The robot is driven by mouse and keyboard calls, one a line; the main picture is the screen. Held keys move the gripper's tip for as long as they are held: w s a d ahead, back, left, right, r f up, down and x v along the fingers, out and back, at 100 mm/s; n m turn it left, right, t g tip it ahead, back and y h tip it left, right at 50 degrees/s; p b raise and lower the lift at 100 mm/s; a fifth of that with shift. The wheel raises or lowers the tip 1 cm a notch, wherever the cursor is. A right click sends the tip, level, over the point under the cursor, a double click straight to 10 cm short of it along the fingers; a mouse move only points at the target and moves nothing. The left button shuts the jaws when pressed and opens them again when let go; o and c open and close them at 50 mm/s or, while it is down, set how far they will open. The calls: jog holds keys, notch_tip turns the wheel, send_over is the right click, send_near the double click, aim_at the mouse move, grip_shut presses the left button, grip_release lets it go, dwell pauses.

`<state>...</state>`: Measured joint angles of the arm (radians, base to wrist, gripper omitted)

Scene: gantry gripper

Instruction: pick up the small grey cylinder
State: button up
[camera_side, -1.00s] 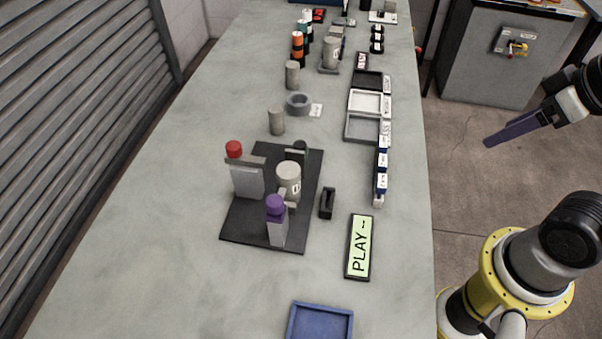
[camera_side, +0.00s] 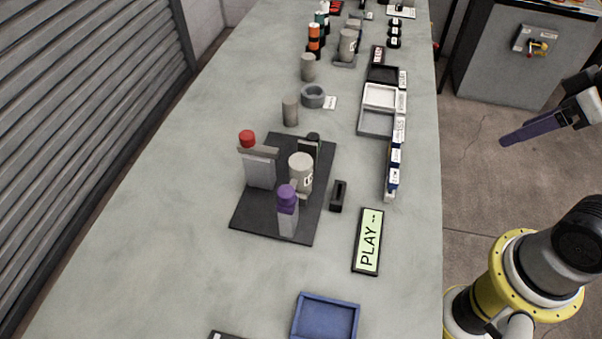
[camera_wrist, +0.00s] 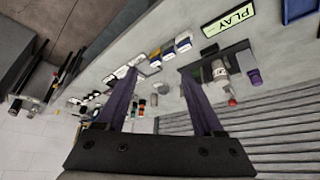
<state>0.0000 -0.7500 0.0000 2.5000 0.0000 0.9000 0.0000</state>
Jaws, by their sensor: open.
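Two plain small grey cylinders stand upright on the long table in the side view. One grey cylinder (camera_side: 290,110) is just behind the dark mat, and the other grey cylinder (camera_side: 308,67) is farther back. I cannot tell which one the task names. My gripper's purple finger (camera_side: 530,126) shows at the right, beyond the table's edge and well apart from both cylinders. In the wrist view my gripper (camera_wrist: 158,73) is open, with nothing held between its two purple fingers. The cylinders are too small there to tell apart.
The dark mat (camera_side: 250,213) carries red-topped and purple-topped items and a larger grey canister (camera_side: 300,172). A grey ring (camera_side: 313,96) lies beside the nearer cylinder. Trays (camera_side: 376,123) line the right edge. A PLAY sign (camera_side: 368,240) and blue tray (camera_side: 326,317) are in front. The table's left side is clear.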

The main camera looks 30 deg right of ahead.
jog(key=o, duration=0.5)
jog(key=shift+c, duration=0.2)
